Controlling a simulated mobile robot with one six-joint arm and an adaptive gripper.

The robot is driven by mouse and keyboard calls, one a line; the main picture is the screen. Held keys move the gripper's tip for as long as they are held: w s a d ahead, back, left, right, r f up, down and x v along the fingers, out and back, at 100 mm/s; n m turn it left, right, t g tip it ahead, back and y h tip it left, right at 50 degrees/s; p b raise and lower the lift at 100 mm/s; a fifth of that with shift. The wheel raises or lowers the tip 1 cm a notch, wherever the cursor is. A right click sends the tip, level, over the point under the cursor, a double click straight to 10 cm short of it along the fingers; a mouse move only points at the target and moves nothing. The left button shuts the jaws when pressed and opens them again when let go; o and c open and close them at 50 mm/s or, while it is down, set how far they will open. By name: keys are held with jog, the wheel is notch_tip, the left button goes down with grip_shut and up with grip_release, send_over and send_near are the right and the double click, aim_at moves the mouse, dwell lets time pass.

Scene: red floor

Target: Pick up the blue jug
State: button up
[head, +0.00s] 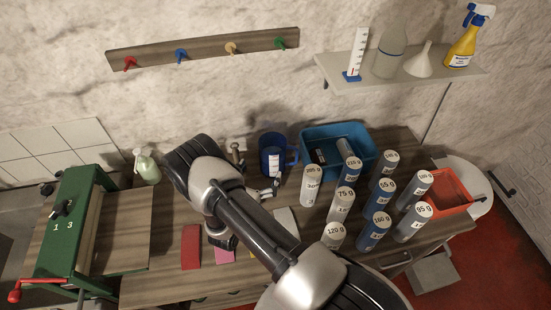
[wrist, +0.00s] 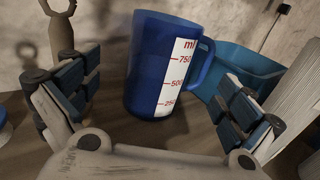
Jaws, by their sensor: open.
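The blue jug (head: 272,157) stands upright at the back of the wooden workbench, near the wall. In the wrist view the jug (wrist: 150,65) is straight ahead, with a white scale with red marks and its handle on the right. My gripper (wrist: 158,92) is open and empty. Its two fingers spread to the left and right of the jug, with the jug appearing beyond and between them. No contact with the jug is visible. In the head view my arm partly hides the gripper.
A blue bin (head: 337,146) stands right of the jug, close behind the handle. Several labelled cylinders (head: 345,205) fill the bench's right side, with a red bin (head: 445,190) beyond. A red block (head: 191,246) lies in front.

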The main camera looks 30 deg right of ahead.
aim_at(267, 160)
jog(key=x, duration=0.8)
jog(key=shift+d, duration=0.15)
jog(key=shift+s, duration=0.1)
jog(key=shift+c, duration=0.5)
jog(key=c, duration=1.5)
